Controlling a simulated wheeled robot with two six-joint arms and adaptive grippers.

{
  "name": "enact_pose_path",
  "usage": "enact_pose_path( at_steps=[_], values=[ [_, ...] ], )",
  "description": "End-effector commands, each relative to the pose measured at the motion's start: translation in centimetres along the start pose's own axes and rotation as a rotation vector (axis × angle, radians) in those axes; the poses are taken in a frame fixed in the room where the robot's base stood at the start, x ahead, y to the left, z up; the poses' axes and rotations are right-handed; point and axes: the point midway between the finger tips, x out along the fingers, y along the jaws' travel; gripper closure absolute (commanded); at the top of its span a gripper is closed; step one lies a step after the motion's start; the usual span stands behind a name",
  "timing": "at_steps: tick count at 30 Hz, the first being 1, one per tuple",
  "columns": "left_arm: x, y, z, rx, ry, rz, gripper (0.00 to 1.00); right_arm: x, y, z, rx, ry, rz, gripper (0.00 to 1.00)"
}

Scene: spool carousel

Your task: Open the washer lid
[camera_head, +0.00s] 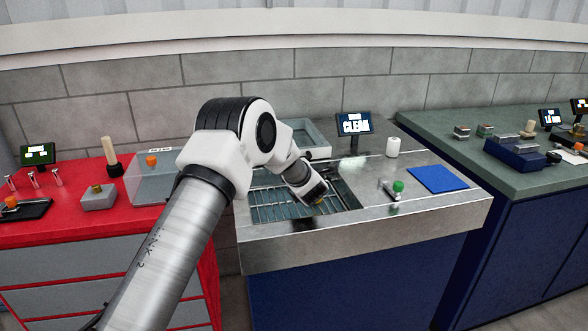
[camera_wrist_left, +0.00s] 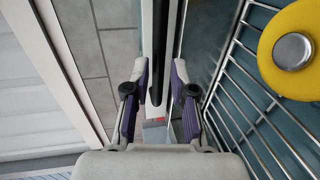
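The washer is the steel-topped unit (camera_head: 270,254) in the middle of the head view. Its basin holds a wire rack (camera_head: 268,212), also close on the right in the left wrist view (camera_wrist_left: 262,118). A yellow round piece with a silver knob (camera_wrist_left: 293,52) lies over the rack there. My left gripper (camera_head: 318,196) reaches down over the basin. In the left wrist view its fingers (camera_wrist_left: 162,78) stand apart, with a dark bar (camera_wrist_left: 166,48) between or beyond them. Contact with it is unclear. I cannot clearly make out the lid. My right gripper is out of view.
A red bench (camera_head: 60,232) with parts is left. A green-topped bench (camera_head: 500,172) is right.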

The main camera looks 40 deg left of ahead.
Motion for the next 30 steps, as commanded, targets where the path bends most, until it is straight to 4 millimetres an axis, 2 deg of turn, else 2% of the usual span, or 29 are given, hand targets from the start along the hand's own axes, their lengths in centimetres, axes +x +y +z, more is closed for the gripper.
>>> enact_pose_path(
  at_steps=[6, 9, 12, 16, 30],
  values=[
    [-5.7, 0.1, 0.1, 0.003, -0.003, 0.0, 0.75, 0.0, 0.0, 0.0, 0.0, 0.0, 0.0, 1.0],
    [-7.9, 0.0, 0.0, 0.004, -0.002, 0.0, 0.75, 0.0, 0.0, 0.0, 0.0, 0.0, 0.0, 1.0],
    [-9.3, 0.0, 0.0, 0.002, -0.001, -0.001, 0.75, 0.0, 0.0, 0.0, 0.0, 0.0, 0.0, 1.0],
    [-9.9, 0.0, -0.1, 0.0, 0.001, 0.0, 0.75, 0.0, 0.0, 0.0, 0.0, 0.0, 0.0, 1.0],
    [-9.9, 0.1, -0.1, 0.0, 0.001, -0.001, 0.75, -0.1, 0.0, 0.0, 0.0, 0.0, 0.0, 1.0]
  ],
)
